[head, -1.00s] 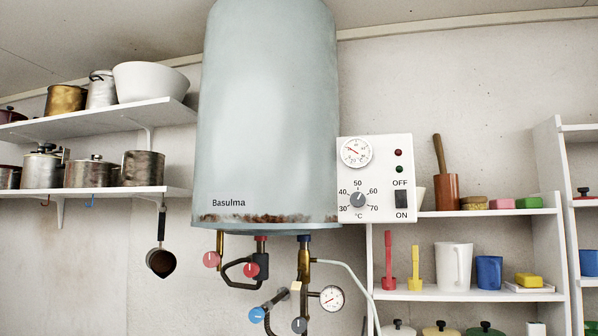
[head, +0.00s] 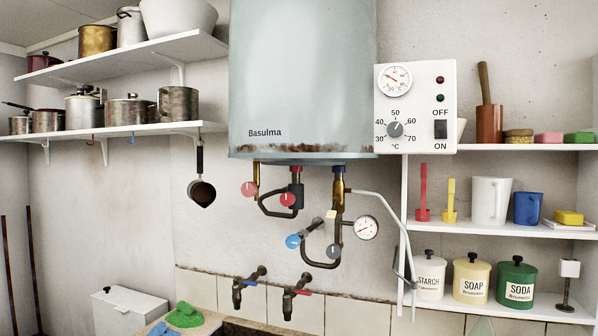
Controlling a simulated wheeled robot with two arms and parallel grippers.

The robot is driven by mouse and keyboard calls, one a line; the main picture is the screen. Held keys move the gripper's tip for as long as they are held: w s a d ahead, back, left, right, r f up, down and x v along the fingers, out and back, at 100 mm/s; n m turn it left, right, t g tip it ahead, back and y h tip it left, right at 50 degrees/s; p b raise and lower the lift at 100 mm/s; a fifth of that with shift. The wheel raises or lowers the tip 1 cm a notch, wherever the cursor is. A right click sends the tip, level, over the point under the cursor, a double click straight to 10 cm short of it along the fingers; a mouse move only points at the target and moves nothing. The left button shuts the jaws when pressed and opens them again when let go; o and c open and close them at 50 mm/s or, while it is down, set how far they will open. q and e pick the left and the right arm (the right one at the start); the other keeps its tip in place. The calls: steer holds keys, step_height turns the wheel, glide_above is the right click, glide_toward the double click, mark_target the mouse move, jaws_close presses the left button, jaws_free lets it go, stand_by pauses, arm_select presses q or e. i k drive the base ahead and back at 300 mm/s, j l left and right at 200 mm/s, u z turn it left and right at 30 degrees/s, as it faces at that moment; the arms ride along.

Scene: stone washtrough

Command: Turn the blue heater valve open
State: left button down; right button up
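The blue heater valve (head: 293,241) is a small round blue knob on the pipes under the water heater (head: 300,80). It sits left of a grey knob (head: 333,252) and a pressure gauge (head: 366,228). Two red knobs, one on the left (head: 249,189) and one on the right (head: 288,199), are above it. A light mark shows on the blue knob's face, too small to read its setting. Neither of my grippers is in view.
Two wall taps, the left (head: 246,285) and the right (head: 295,293), stick out below the pipes, above a basin edge. A pale hose (head: 393,215) hangs right of the gauge. Shelves with pots are left; shelves with canisters (head: 471,278) are right. A ladle (head: 201,190) hangs at left.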

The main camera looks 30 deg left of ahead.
mark_target(293, 242)
steer(key=i+u, duration=0.1)
steer(key=u, duration=1.3)
steer(key=i+u, duration=0.2)
steer(key=i, duration=0.15)
